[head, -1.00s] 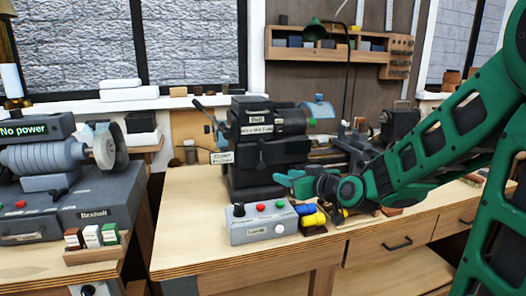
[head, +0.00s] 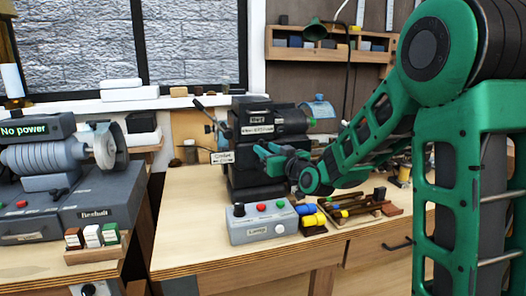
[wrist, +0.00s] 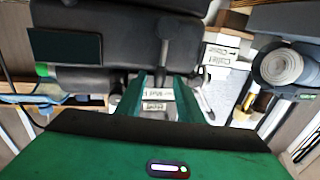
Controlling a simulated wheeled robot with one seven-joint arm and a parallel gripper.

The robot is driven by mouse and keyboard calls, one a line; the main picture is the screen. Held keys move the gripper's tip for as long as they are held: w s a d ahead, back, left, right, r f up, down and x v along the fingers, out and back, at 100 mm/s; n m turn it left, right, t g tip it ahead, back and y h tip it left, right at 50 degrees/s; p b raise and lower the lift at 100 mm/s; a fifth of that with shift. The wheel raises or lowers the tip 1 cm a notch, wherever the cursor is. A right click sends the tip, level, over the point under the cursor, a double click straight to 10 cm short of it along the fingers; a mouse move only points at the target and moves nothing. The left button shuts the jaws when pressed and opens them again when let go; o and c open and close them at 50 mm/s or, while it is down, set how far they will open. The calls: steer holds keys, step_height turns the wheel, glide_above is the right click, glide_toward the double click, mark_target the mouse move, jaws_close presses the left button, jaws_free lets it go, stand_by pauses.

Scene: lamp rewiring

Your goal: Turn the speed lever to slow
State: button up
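The dark lathe (head: 262,118) stands at the back of the middle bench, with white labels on its front. In the wrist view, a short dark grey lever (wrist: 165,42) sticks out from the lathe (wrist: 85,20), just beyond my fingertips. I cannot tell for sure that it is the speed lever, and its label is too blurred to read. My gripper (head: 261,151) is in front of the lathe's lower front. In the wrist view my gripper (wrist: 160,80) has its fingers apart, with white labels (wrist: 158,100) showing between them. Nothing is held.
A grey control box (head: 262,222) with coloured buttons sits at the bench's front edge. Yellow and blue spools (head: 312,219) and a wooden tool tray (head: 360,208) lie to its right. A black-knobbed handle (head: 198,105) juts out left of the lathe.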

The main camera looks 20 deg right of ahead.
steer(key=shift+w+a, duration=0.2)
steer(key=shift+w, duration=0.55)
steer(key=shift+c, duration=0.3)
